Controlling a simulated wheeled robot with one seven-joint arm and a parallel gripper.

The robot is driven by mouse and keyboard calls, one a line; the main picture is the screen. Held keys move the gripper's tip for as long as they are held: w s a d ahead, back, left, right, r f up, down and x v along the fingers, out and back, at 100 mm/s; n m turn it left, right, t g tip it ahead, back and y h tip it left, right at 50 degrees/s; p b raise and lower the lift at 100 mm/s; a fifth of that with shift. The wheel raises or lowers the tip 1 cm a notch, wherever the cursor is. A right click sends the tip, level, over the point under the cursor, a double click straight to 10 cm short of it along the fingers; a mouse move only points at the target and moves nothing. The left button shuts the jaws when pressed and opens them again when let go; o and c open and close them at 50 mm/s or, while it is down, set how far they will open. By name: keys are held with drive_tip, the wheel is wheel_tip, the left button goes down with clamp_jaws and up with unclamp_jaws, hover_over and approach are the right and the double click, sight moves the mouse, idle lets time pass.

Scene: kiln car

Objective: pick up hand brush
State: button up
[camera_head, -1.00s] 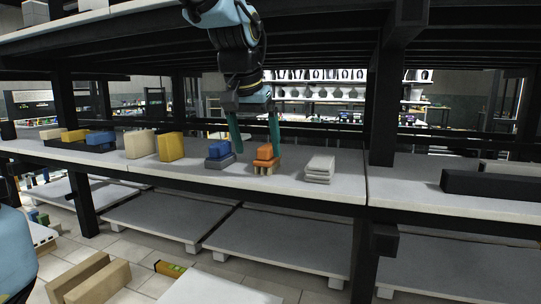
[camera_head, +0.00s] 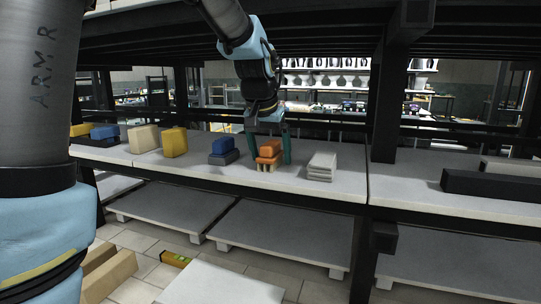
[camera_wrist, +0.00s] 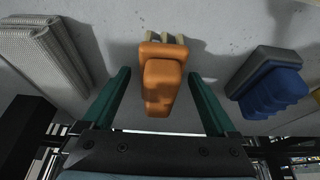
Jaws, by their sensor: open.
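The hand brush (camera_head: 269,149) is an orange block with pale bristles below. It stands on the grey shelf board (camera_head: 330,190), bristles down. In the wrist view the orange hand brush (camera_wrist: 161,80) lies between the two green fingers, with a gap on each side. My gripper (camera_head: 270,160) is open, with one finger on each side of the brush in the head view. The wrist view also shows my open gripper (camera_wrist: 160,85). The fingers do not visibly touch the brush.
A blue block on a dark base (camera_head: 223,151) stands left of the brush, and a folded grey cloth stack (camera_head: 321,166) stands right. Yellow block (camera_head: 174,142) and cream block (camera_head: 143,138) are further left. A dark post (camera_head: 382,110) and low upper shelf bound the space.

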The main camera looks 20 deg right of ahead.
clamp_jaws()
idle(0.7)
